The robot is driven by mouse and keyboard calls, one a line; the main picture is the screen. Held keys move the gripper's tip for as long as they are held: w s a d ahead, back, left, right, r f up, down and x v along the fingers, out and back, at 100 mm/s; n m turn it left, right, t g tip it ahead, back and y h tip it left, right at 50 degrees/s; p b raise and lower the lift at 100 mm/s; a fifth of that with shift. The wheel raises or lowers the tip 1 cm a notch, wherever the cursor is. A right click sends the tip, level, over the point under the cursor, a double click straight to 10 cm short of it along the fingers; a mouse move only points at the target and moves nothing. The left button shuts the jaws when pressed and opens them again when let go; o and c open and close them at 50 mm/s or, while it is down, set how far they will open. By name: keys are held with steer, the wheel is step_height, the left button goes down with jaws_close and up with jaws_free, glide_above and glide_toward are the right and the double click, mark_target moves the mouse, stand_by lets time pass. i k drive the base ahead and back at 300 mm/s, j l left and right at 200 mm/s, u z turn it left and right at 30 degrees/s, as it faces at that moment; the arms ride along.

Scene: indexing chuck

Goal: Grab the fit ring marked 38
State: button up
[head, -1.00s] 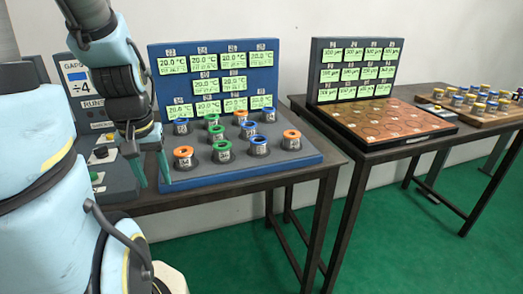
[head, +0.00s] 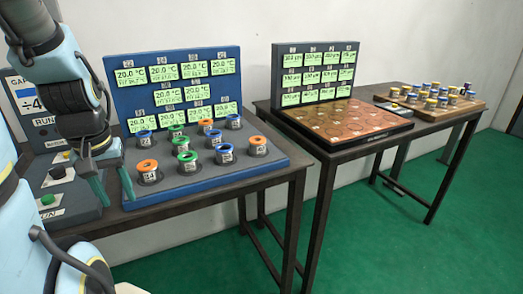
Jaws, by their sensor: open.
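Several fit rings stand on posts on a blue stepped rack with small displays (head: 250,172). Front row: an orange ring (head: 147,167) at left, a green ring (head: 187,158), a blue ring (head: 226,150) and an orange ring (head: 258,142) at right. The labels are too small to tell which is 38. My gripper (head: 114,188) points down, open and empty, left of the front-left orange ring and apart from it.
A control box with buttons (head: 52,180) stands left of the rack, close to my arm. To the right, a second table holds a brown board (head: 350,122) with its own displays, and a wooden tray (head: 395,99) of more rings. Green floor lies in front.

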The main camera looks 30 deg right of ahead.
mark_target(224, 151)
steer(key=l, duration=0.85)
steer(key=k+l, duration=0.1)
steer(key=l, duration=0.75)
steer(key=l+u, duration=0.1)
steer(key=l, duration=0.7)
steer(key=k+l, duration=0.15)
steer(key=l, duration=1.55)
steer(key=u, duration=0.85)
steer(key=l+u, duration=0.1)
steer(key=u, duration=0.75)
steer(key=k+u, duration=0.1)
steer(key=u, duration=1.2)
